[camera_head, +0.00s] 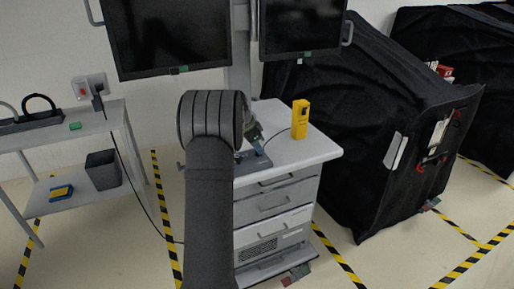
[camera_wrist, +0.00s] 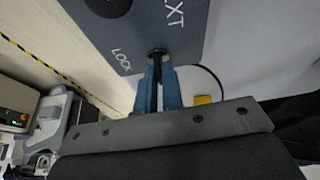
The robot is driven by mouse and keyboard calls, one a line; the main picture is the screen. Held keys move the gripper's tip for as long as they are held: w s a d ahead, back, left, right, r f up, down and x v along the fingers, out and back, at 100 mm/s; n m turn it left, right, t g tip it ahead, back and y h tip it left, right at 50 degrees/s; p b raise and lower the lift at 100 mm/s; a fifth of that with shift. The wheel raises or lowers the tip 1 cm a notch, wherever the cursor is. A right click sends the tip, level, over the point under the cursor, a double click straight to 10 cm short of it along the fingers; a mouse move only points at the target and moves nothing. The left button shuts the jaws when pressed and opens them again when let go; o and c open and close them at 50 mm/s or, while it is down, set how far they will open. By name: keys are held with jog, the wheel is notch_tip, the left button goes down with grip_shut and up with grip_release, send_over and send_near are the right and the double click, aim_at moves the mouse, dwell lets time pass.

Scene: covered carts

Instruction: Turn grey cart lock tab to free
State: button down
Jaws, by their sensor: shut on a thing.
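The grey cart (camera_head: 275,192) stands in the middle of the head view, with drawers below a pale top. In the wrist view a dark grey panel (camera_wrist: 125,42) carries the white word LOCK and other lettering, cut off to end in XT. The lock tab (camera_wrist: 157,55) is a thin dark piece standing out from a round hub on this panel. My gripper (camera_wrist: 158,82), with blue fingers, is shut on the tab, which lies near the LOCK lettering. The fingers hide its end. In the head view my arm covers part of the cart top and most of the gripper.
A yellow device (camera_head: 300,119) stands on the cart top, with a dark cable nearby. Two monitors (camera_head: 168,37) hang above. A black covered cart (camera_head: 345,110) is close on the right. A side table (camera_head: 88,126) with a bin (camera_head: 103,170) stands left.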

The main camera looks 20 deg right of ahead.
jog(key=n+t, duration=0.1)
jog(key=n, duration=0.2)
jog(key=shift+s+n, duration=0.15)
jog(key=shift+n, duration=0.25)
jog(key=n+t, duration=0.1)
jog(key=n, duration=0.1)
jog(key=n+t+y, duration=0.1)
jog(key=n, duration=0.1)
jog(key=shift+s+d+n, duration=0.1)
jog(key=shift+d+n, duration=0.05)
jog(key=shift+n, duration=0.15)
jog(key=n+y, duration=0.1)
jog(key=n, duration=0.1)
jog(key=n+y, duration=0.1)
jog(key=n, duration=0.1)
jog(key=shift+d+n+t, duration=0.1)
jog(key=shift+n+t, duration=0.2)
jog(key=shift+t, duration=0.1)
jog(key=shift+n+y, duration=0.8)
jog(key=shift+n, duration=1.3)
jog(key=c, duration=1.6)
grip_release()
jog(key=shift+o, duration=0.2)
